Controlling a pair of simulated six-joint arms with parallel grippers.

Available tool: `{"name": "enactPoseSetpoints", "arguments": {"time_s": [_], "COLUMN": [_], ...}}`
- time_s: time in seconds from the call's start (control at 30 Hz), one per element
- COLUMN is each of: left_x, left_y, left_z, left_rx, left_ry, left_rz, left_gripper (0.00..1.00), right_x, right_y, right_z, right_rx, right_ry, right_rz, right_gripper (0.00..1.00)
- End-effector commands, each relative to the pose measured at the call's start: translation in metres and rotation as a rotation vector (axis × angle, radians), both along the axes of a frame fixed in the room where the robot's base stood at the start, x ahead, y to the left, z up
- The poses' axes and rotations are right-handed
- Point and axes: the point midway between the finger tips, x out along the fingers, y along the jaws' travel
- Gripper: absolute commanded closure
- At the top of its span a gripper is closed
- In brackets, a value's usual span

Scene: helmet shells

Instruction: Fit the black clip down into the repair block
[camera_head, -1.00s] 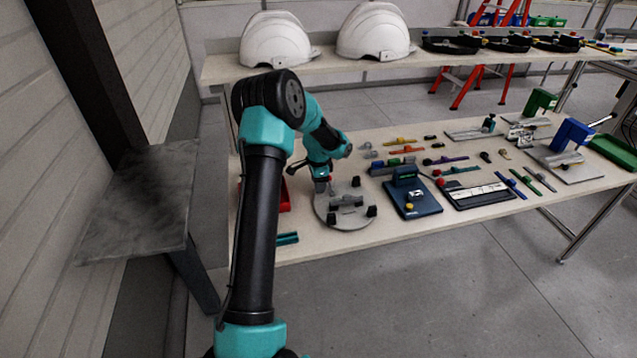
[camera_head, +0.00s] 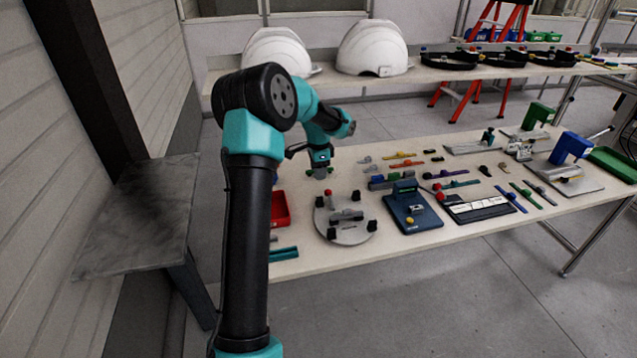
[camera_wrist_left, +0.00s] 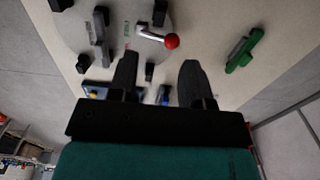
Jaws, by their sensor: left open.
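I cannot single out the black clip with certainty; a small black piece (camera_head: 437,159) lies on the table among the parts, and another dark piece (camera_head: 484,170) lies farther right. The repair block is also not certain; a grey block (camera_head: 346,215) sits on the round grey fixture (camera_head: 357,236), between black posts. The fixture shows at the upper left in the left wrist view (camera_wrist_left: 72,32), with a red-knobbed lever (camera_wrist_left: 171,41). My left gripper (camera_head: 320,174) is open behind the fixture, and its two dark fingers (camera_wrist_left: 158,85) stand apart with nothing held. My right gripper is not in view.
A red bin (camera_head: 280,208) and teal bars (camera_head: 284,254) lie left of the fixture. A blue stand (camera_head: 412,212) and a black-and-white tray (camera_head: 477,208) are to its right. A green part (camera_wrist_left: 243,50) lies near the gripper. White helmets (camera_head: 373,48) stand on the back shelf.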

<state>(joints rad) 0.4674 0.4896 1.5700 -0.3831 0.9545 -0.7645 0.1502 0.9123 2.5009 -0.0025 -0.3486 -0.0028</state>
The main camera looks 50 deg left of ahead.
Motion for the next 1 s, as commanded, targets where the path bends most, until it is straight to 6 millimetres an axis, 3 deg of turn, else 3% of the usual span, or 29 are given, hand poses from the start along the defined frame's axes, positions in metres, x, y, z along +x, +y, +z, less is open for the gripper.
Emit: {"name": "enactPoseSetpoints", "arguments": {"time_s": [0.13,0.33,1.0], "left_x": [0.000,0.000,0.000], "left_y": [0.000,0.000,0.000], "left_z": [0.029,0.051,0.055], "left_rx": [0.002,0.000,0.000], "left_ry": [-0.003,0.000,0.001], "left_rz": [0.001,0.000,0.000], "left_gripper": [0.55,0.55,0.55], "right_x": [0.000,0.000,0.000], "right_y": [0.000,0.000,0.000], "right_z": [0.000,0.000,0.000], "right_rx": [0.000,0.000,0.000], "right_ry": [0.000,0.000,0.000], "right_rz": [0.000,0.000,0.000], "right_gripper": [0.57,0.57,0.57]}}
